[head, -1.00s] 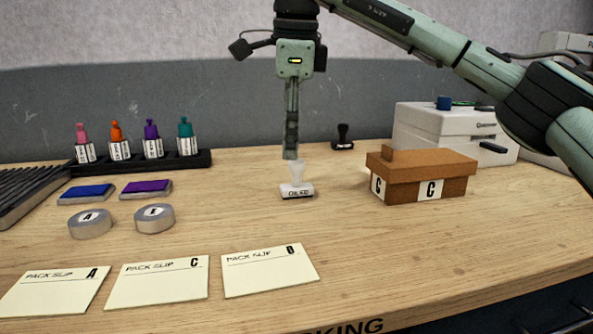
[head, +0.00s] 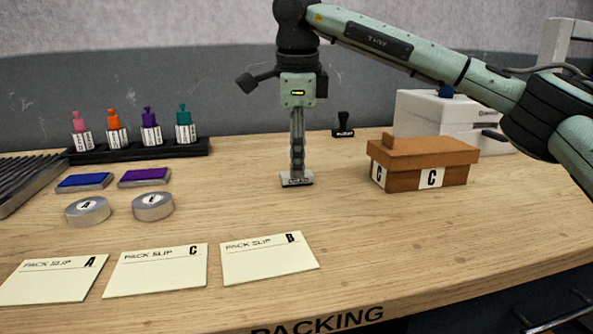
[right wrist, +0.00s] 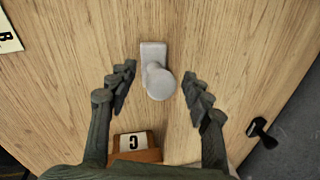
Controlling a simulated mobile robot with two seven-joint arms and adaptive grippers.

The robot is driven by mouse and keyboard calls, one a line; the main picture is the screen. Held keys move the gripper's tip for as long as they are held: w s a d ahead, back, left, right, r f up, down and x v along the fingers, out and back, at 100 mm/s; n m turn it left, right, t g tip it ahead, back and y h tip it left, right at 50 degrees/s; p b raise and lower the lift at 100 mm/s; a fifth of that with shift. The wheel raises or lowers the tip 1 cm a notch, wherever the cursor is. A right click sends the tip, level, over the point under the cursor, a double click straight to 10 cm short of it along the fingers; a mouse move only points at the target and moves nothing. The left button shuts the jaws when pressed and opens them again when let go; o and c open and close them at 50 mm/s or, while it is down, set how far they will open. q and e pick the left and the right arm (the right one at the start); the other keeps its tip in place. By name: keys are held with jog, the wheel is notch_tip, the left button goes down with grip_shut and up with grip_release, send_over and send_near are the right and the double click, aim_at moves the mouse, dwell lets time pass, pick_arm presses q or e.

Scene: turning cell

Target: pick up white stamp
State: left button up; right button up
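The white stamp (head: 297,181) stands upright on the bench, its handle mostly hidden behind my right gripper in the head view. In the right wrist view the white stamp (right wrist: 158,80) shows from above, with its round knob between the fingers and its base beyond. My right gripper (head: 297,172) points straight down over it. In the right wrist view my right gripper (right wrist: 158,85) is open, one finger on each side of the knob, with a gap on both sides. My left gripper is not in view.
A black stamp (head: 343,125) stands behind to the right. A brown box marked C (head: 425,165) is right of the white stamp. Pack slips (head: 268,257) lie in front, round tins (head: 153,206) and ink pads (head: 145,177) to the left, with a bottle rack (head: 190,146) behind them.

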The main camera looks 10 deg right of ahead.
grip_shut()
jog(key=shift+r, duration=0.45)
jog(key=v, duration=0.3)
jog(key=shift+w+r, duration=0.35)
jog(key=shift+r, duration=0.05)
pick_arm(q)
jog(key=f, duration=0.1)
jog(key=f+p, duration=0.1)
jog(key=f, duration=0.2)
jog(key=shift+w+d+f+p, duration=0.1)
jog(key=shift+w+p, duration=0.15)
jog(key=shift+p, duration=0.15)
pick_arm(e)
jog(key=w+a+r, duration=0.1)
jog(key=a+r, duration=0.5)
jog(key=a, duration=0.5)
jog(key=shift+a+r, duration=0.2)
jog(key=shift+a, duration=0.1)
